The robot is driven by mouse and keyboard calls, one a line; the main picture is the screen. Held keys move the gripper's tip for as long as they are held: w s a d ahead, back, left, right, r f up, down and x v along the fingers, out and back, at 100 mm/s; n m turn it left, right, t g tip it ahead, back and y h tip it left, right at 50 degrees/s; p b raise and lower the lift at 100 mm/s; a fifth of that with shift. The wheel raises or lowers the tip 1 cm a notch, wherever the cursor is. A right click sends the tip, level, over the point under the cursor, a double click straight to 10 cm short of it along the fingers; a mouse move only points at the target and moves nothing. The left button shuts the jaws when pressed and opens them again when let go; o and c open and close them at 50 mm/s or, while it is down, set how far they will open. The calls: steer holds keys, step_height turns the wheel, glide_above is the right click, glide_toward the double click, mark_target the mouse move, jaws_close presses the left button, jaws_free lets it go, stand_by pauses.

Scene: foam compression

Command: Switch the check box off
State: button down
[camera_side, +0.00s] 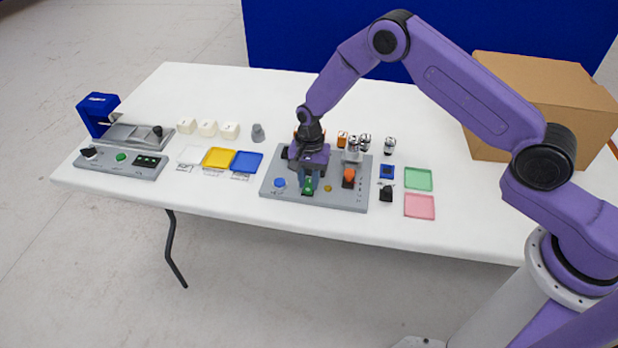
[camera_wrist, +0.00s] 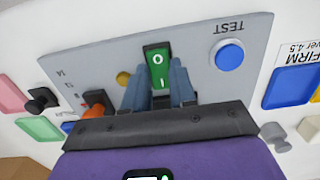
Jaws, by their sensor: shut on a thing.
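The check box (camera_side: 340,199) is a grey panel in the middle of the table. Its green rocker switch (camera_wrist: 157,60), marked O and I, also shows in the side view (camera_side: 308,186). My gripper (camera_wrist: 162,92) is pointed down at the panel, shut on the green rocker switch with a finger at each side of its near end. Its fingers hide part of the switch. A blue button (camera_wrist: 229,57) beside the word TEST is on the same panel. Which way the rocker is tipped I cannot tell.
An orange knob (camera_side: 348,178) and a small yellow button (camera_side: 328,188) are on the panel, close to my gripper. Small metal-topped items stand behind it. Coloured trays (camera_side: 418,178) lie to the right. A second grey panel (camera_side: 115,158) is at the left.

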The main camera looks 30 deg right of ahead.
mark_target(310, 181)
steer(key=c, duration=0.9)
jaws_free()
steer(key=r, duration=1.7)
steer(key=shift+w+d+r, duration=0.2)
steer(key=shift+w+d, duration=0.2)
